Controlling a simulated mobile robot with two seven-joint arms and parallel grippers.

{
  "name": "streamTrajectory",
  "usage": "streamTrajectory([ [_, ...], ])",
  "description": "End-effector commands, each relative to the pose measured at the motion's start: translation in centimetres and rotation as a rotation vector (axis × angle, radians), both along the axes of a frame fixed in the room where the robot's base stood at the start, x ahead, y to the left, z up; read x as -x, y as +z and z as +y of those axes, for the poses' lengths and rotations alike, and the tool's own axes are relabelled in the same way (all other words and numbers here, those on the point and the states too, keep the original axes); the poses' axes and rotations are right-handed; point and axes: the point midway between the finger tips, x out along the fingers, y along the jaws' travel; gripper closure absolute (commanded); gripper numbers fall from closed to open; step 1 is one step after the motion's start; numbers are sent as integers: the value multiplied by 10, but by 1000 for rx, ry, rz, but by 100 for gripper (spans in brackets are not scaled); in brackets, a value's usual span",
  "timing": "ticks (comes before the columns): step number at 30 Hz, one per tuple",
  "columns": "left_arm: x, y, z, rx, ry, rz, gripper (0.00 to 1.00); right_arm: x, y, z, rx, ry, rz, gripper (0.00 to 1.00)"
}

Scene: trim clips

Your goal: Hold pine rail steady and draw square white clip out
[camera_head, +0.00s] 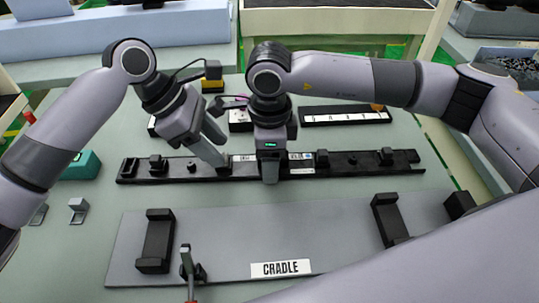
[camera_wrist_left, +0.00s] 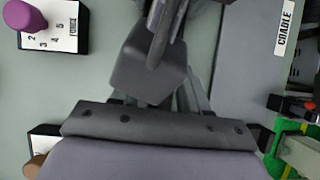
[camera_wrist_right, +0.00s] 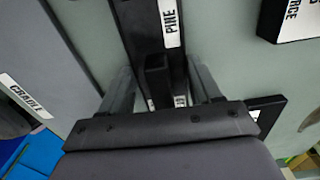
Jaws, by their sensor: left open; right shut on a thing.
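The pine rail (camera_head: 345,170) is a long black bar lying across the table, with dark upright clips and small white labels along it. Its PINE label (camera_wrist_right: 170,22) shows in the right wrist view. My right gripper (camera_head: 270,180) is shut on the rail near its middle. Its two fingers (camera_wrist_right: 163,95) straddle the rail beside a dark square socket. My left gripper (camera_head: 222,160) is open, with its fingertips low at the rail, just left of the right gripper. In the left wrist view a dark grey block covers the space between its fingers. I cannot make out the square white clip.
A grey board (camera_head: 330,235) labelled CRADLE lies in front, with dark brackets (camera_head: 156,240) on it. Behind the rail are a black and white strip (camera_head: 345,115) and a FORCE box with a purple knob (camera_wrist_left: 25,15). A teal block (camera_head: 80,166) stands at left.

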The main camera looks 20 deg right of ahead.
Motion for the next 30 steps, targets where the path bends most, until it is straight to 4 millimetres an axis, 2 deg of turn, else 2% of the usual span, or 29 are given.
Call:
streamTrajectory([
  [7,3,-19,-10,2,0,1,55,0,1,0,-1,0,-1,79],
  [18,4,-23,-12,0,-1,0,55,0,1,0,-1,0,-1,79],
  [20,4,-22,-12,0,-1,0,72,0,1,0,-1,0,-1,79],
  [22,4,-22,-12,0,0,-1,94,0,1,0,-1,0,-1,79],
  [23,4,-22,-12,0,0,-1,100,0,1,0,-1,0,-1,79],
  [30,4,-22,-12,0,0,-1,100,0,1,0,-1,1,0,79],
])
